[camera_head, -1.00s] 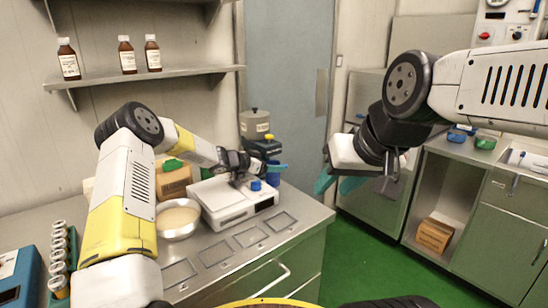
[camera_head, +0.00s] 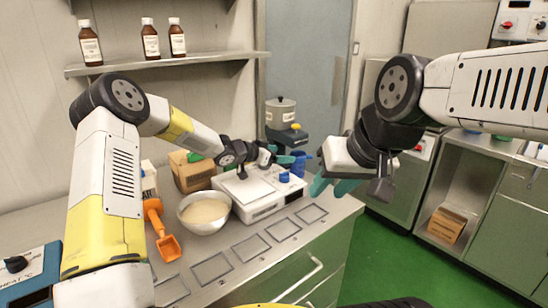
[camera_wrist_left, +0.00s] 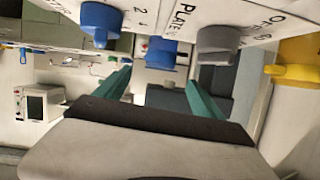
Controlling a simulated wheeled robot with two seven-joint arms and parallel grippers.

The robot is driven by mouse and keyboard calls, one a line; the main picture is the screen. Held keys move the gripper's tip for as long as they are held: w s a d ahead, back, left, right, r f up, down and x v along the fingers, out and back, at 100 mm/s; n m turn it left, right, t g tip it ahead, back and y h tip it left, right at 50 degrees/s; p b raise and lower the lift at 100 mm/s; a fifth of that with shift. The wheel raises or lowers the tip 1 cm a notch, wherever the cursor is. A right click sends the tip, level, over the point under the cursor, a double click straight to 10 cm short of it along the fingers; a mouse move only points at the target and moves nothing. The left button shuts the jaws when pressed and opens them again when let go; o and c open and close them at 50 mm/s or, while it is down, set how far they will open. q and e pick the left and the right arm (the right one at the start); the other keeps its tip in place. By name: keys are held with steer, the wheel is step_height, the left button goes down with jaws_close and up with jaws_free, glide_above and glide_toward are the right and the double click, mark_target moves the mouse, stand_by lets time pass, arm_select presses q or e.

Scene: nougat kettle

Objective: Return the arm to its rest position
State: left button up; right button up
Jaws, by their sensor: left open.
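My left arm comes in from the left, bent at a raised elbow. Its gripper (camera_head: 288,160) is over the back of the white bench device (camera_head: 262,194), near a blue knob (camera_head: 284,177). In the left wrist view its two teal fingers (camera_wrist_left: 158,92) are apart with nothing between them. A panel with a blue knob (camera_wrist_left: 100,22) and a grey knob (camera_wrist_left: 222,45) is close to them at the top. My right gripper (camera_head: 332,187) hangs right of the bench; its teal fingers look apart and empty.
A bowl of pale contents (camera_head: 204,212), an orange scoop (camera_head: 163,232) and a cardboard box (camera_head: 192,172) stand on the bench near my left forearm. A grey pot (camera_head: 281,112) is behind the gripper. Several flat square frames (camera_head: 248,250) line the bench's front.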

arm_select(q)
steer(key=shift+s+d+r, duration=0.1)
steer(key=shift+d, duration=0.2)
steer(key=shift+r, duration=0.15)
steer(key=s+a+r+n+t+y, duration=0.1)
steer(key=s+a+r+n+y, duration=0.3)
steer(key=s+a+r, duration=0.5)
steer(key=s+a+r+n+y, duration=0.2)
steer(key=s+a+r+y, duration=0.45)
steer(key=a, duration=0.45)
steer(key=s+a+f+n+g, duration=0.1)
steer(key=s+n, duration=0.1)
steer(key=s, duration=1.2)
steer(key=s+a+n+g+h, duration=0.1)
steer(key=s+a+n+g, duration=0.1)
steer(key=s, duration=1.2)
steer(key=shift+s+a+f+n, duration=0.15)
steer(key=shift+a+f+n, duration=0.1)
steer(key=shift+f+n, duration=0.2)
arm_select(e)
steer(key=shift+d, duration=0.3)
arm_select(q)
steer(key=shift+r, duration=0.1)
